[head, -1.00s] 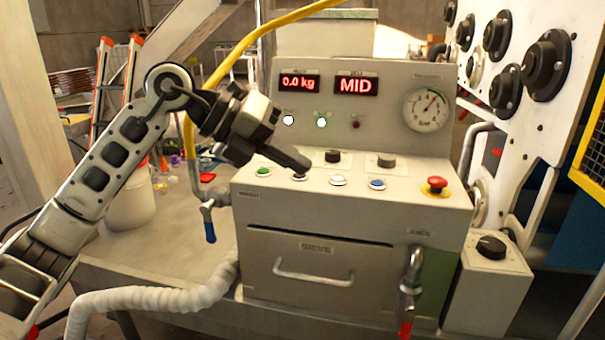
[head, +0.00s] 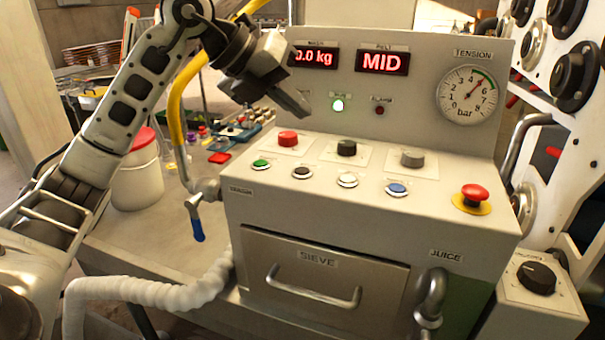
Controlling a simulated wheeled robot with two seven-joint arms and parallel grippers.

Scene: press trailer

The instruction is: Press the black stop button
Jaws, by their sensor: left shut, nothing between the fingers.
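The black stop button (head: 302,172) sits in the front row of the machine's sloped panel, between a green button (head: 261,164) and a white button (head: 347,180). Nothing covers it in the head view. My left gripper (head: 303,112) is shut and empty. Its tip is in the air above and behind the button row, in front of the upright display face, apart from the black button. My right gripper is not in view.
A blue button (head: 397,189) and a red mushroom button (head: 472,197) lie to the right. Red (head: 288,139), black (head: 346,148) and grey (head: 412,157) knobs stand behind the row.

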